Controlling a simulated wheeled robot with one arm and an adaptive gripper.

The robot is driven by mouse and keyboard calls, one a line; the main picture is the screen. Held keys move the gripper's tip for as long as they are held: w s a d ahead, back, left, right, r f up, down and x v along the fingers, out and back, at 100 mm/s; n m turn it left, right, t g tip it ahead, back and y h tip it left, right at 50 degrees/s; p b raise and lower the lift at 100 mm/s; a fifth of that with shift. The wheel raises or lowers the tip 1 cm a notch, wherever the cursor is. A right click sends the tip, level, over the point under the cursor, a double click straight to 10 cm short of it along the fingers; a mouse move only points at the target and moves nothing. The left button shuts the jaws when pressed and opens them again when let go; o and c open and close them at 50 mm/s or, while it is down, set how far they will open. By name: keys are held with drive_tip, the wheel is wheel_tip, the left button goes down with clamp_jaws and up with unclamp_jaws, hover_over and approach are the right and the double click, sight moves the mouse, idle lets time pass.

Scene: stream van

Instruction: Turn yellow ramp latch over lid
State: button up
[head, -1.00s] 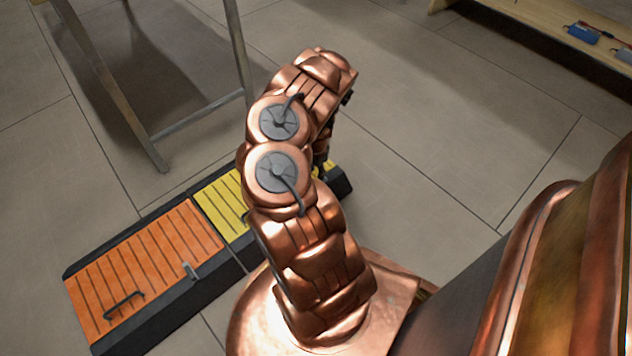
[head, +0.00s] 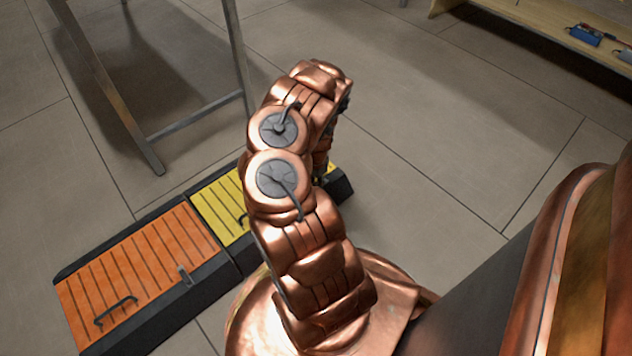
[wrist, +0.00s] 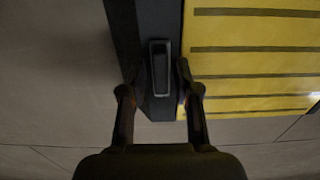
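The yellow ramp lid (head: 222,207) shows in the head view left of my arm, and my arm covers much of it. In the wrist view, the yellow lid (wrist: 250,58) fills the upper right. A dark latch (wrist: 160,68) lies on the black frame beside the lid, lengthwise along the frame and not across the lid. My gripper (wrist: 157,85) is open, with one finger on each side of the latch's near part. I cannot tell whether the fingers touch it. The head view hides this latch and my fingertips behind my arm.
The orange ramp lid (head: 140,265) has a black handle (head: 116,311) and its own grey latch (head: 185,275). A metal-legged stand (head: 155,155) is behind the ramp. A wooden shelf (head: 530,45) is at the upper right. The floor between is clear.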

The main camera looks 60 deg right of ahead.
clamp_jaws()
drive_tip(key=shift+d, duration=0.1)
drive_tip(key=shift+n, duration=0.3)
drive_tip(key=n+p, duration=0.1)
drive_tip(key=n, duration=0.1)
drive_tip(key=shift+r+n+p, duration=0.15)
drive_tip(key=shift+n+p, duration=0.15)
drive_tip(key=n, duration=0.4)
drive_tip(key=shift+w+n+p, duration=0.15)
drive_tip(key=shift+n+p, duration=0.15)
drive_tip(key=shift+p, duration=0.1)
drive_tip(key=n, duration=0.5)
drive_tip(key=shift+w+a, duration=0.1)
drive_tip(key=shift+a, duration=0.15)
drive_tip(key=n+b, duration=0.1)
drive_tip(key=n, duration=0.4)
drive_tip(key=shift+a+b, duration=0.1)
drive_tip(key=shift+b, duration=0.2)
